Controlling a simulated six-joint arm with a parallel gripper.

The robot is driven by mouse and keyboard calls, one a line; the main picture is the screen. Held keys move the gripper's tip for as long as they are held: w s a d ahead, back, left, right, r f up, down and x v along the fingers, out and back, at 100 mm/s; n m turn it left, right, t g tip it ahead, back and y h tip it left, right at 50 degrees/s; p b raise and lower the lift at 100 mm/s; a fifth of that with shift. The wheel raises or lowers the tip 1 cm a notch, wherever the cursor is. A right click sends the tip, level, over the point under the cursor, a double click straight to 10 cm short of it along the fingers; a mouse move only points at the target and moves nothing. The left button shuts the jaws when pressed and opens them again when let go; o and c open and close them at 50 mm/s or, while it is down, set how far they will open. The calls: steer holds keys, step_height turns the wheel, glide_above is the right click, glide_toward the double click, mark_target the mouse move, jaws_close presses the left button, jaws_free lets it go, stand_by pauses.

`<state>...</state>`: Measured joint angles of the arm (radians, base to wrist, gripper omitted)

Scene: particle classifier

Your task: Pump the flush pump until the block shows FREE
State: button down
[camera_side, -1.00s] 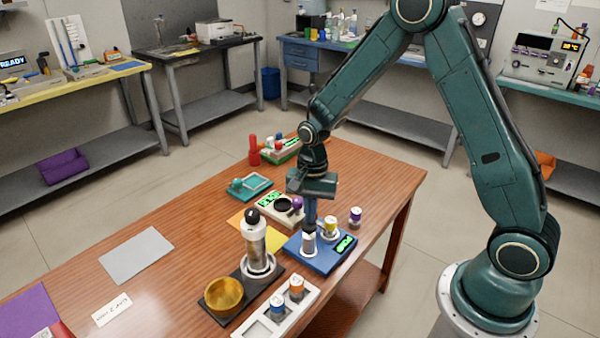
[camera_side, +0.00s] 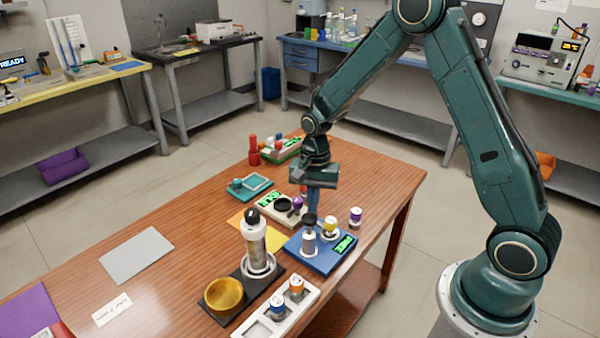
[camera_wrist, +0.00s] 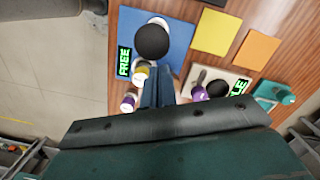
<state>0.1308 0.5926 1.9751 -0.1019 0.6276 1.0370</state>
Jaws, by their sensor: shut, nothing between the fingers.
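The blue block (camera_side: 318,264) lies on the wooden table, and it also shows in the wrist view (camera_wrist: 181,34). Its green display reads FREE in the wrist view (camera_wrist: 124,62). The pump, a metal cylinder (camera_side: 308,244) with a black round knob (camera_side: 309,220), stands upright on the block. The knob shows from above in the wrist view (camera_wrist: 152,42). A yellow-banded white-capped vial (camera_side: 330,229) stands on the block beside the pump. My gripper (camera_side: 313,203) is shut and empty, behind the pump and apart from its knob. Its blue fingers show in the wrist view (camera_wrist: 158,88).
A purple-banded vial (camera_side: 355,216) stands right of the block. A white device (camera_side: 270,212) with a purple knob is behind-left. A bottle (camera_side: 254,235) in a stand, a brass bowl (camera_side: 224,295) and a vial rack (camera_side: 303,304) stand in front. The table's left part is mostly clear.

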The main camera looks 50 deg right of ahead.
steer(key=shift+r, duration=0.1)
step_height(320, 180, up, 14)
steer(key=d, duration=0.1)
steer(key=shift+w+d+f, duration=0.15)
steer(key=shift+w+f, duration=0.1)
steer(key=shift+w, duration=0.1)
stand_by(1.0)
steer(key=s+a+r+n+t, duration=0.3)
steer(key=s+r+n, duration=0.3)
steer(key=s+r, duration=0.45)
steer(key=s+a+n+t+h, duration=0.1)
steer(key=s+n+t, duration=0.2)
steer(key=s, duration=1)
steer(key=n, duration=0.3)
steer(key=shift+s+a+n, duration=0.2)
steer(key=shift+s+n, duration=0.05)
steer(key=shift+n, duration=0.15)
